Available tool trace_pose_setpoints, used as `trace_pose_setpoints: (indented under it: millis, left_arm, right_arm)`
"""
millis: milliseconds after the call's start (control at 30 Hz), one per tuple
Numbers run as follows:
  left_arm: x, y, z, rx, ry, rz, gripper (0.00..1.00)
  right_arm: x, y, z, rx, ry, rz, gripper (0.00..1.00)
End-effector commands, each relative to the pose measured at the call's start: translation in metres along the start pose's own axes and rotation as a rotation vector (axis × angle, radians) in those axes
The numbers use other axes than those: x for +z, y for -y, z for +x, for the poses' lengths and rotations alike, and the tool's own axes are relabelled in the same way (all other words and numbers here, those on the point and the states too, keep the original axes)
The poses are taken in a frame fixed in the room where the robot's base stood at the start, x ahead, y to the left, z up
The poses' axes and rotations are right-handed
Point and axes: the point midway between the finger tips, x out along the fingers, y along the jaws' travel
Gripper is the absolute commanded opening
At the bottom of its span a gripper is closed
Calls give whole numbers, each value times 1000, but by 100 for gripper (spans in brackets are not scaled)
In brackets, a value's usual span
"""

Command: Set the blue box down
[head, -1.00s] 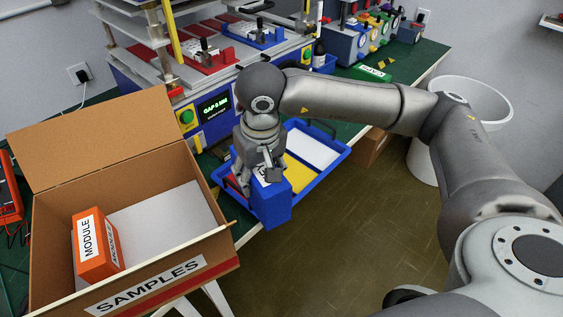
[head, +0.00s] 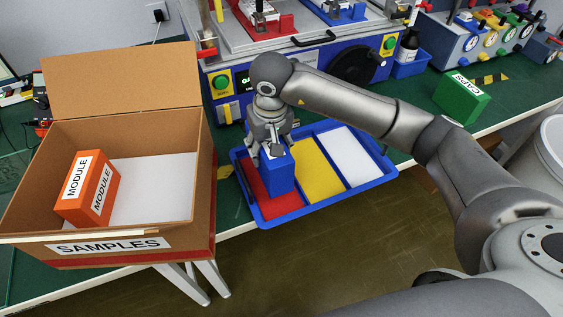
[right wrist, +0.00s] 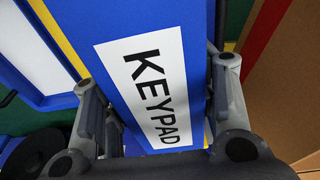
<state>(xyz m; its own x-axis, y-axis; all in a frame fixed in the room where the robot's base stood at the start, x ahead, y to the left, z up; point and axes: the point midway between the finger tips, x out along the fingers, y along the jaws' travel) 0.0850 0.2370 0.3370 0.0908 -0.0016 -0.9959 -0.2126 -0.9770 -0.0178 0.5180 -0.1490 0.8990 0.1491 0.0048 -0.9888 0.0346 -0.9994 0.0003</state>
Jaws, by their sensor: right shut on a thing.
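The blue box (head: 279,176) is upright in my right gripper (head: 271,145), over the red compartment of the blue tray. In the head view I cannot tell whether its bottom touches the tray floor. In the right wrist view the blue box (right wrist: 112,22) shows a white label reading KEYPAD, and the fingers of my right gripper (right wrist: 157,118) are shut on its two sides. The blue tray (head: 330,203) has red (head: 262,202), yellow (head: 312,172) and white (head: 352,158) compartments. The yellow and white ones are empty. My left gripper is not in view.
A cardboard box labelled SAMPLES (head: 120,75) stands left of the tray with an orange MODULE box (head: 72,205) inside. A green CAPS box (head: 458,104) lies on the green table at right. A press machine (head: 325,58) stands behind the tray.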

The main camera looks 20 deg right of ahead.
Motion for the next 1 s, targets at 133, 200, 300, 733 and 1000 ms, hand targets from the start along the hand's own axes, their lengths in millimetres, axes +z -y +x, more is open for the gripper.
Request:
trace_pose_setpoints:
  millis: [133,200,300,733,1000]
  left_arm:
    - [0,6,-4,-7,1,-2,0]
    - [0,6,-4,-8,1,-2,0]
    - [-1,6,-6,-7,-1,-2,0]
    - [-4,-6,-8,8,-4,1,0]
    - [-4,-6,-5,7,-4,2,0]
  right_arm:
    - [2,0,15,-1,0,0,22]
    - [3,0,20,-1,-1,0,22]
    - [6,0,30,0,2,0,22]
    - [8,0,55,0,-3,-1,22]
    - [9,0,57,0,-1,-1,71]
